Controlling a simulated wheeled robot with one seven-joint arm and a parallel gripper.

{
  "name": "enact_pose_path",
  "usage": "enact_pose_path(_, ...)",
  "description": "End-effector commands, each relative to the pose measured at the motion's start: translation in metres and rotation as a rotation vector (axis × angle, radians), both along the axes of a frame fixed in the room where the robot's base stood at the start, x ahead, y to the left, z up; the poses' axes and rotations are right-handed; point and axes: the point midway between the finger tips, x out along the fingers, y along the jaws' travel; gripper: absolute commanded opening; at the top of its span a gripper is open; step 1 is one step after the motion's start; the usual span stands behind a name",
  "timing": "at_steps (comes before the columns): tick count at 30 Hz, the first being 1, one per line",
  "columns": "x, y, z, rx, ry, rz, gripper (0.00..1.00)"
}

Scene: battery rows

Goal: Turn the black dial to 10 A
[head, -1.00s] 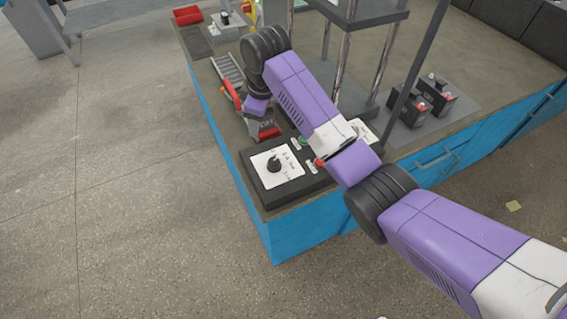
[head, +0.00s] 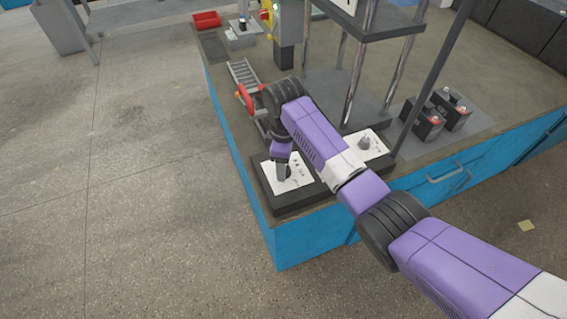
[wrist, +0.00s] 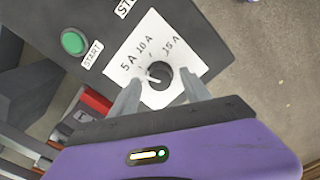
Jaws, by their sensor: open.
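The black dial (wrist: 161,76) sits on a white plate (wrist: 143,50) marked 5 A, 10 A and 15 A in the wrist view. Its pale pointer mark appears turned toward the 5 A side. My gripper (wrist: 160,80) is open, with one finger on each side of the dial; I cannot tell whether they touch it. In the head view my gripper (head: 283,174) points down over the white plate (head: 299,176) on the dark control panel (head: 303,198), and the dial is hidden behind it.
A green START button (wrist: 73,41) is on the same panel. A second plate with a grey knob (head: 364,143) lies to the right in the head view. Black batteries (head: 428,124) stand further right. A red handle (head: 245,97) and roller track (head: 243,73) are behind.

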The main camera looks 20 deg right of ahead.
Motion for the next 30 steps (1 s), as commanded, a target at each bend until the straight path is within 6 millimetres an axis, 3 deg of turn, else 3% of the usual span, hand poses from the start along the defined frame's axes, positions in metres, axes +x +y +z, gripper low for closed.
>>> enact_pose_path(7,0.0001,0.0001,-0.0006,0.0,0.0,0.0,0.54)
enact_pose_path(15,0.0001,0.0002,-0.0003,0.0,0.0,0.0,0.01)
enact_pose_path(30,0.0004,0.0012,0.0029,0.001,0.0,-0.124,0.0)
